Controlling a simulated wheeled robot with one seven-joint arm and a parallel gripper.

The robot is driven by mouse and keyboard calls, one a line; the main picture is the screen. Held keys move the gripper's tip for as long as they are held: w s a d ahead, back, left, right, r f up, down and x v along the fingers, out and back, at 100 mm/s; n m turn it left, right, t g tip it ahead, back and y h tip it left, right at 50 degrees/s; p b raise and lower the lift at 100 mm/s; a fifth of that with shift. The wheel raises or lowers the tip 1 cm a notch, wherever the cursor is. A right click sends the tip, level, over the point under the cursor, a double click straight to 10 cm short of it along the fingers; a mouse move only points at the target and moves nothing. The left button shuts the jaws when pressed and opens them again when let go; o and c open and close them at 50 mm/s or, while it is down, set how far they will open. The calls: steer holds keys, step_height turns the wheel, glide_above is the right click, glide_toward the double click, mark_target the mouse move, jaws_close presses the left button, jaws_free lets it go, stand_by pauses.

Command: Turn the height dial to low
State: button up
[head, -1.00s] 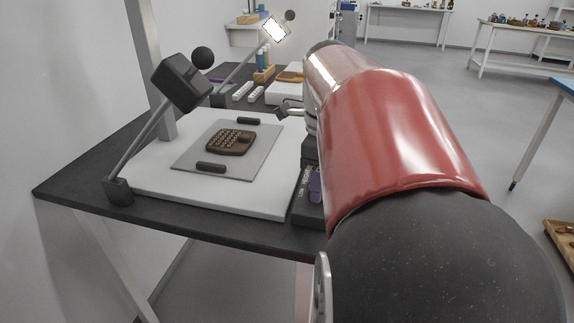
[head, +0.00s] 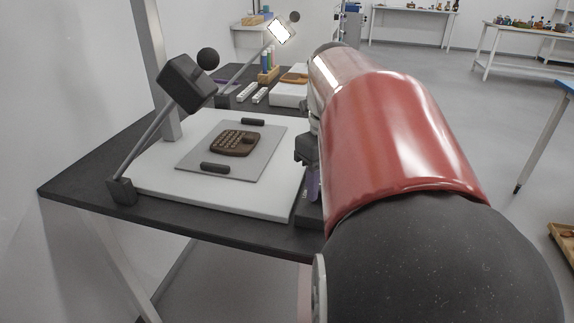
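A purple part (head: 313,184), which looks like the height dial, shows only in part on a dark panel (head: 309,213) at the right front of the bench. My red arm covers most of it, and its pointer and setting cannot be made out. My gripper (head: 306,150) shows as a dark shape at the left edge of my arm, just above the purple part. Its fingertips are mostly hidden, so I cannot tell whether they touch the dial or how far apart they are.
A white board (head: 255,203) left of the panel carries a grey plate (head: 258,164) with a brown studded sherd (head: 237,142) and two black bars. A dark lamp-like head (head: 186,82) leans over its left side. A wooden rack (head: 268,76) and white trays stand behind.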

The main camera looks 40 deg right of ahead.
steer(key=shift+r, duration=0.1)
steer(key=o, duration=1)
steer(key=shift+c, duration=0.2)
step_height(320, 180, up, 8)
steer(key=shift+f, duration=0.15)
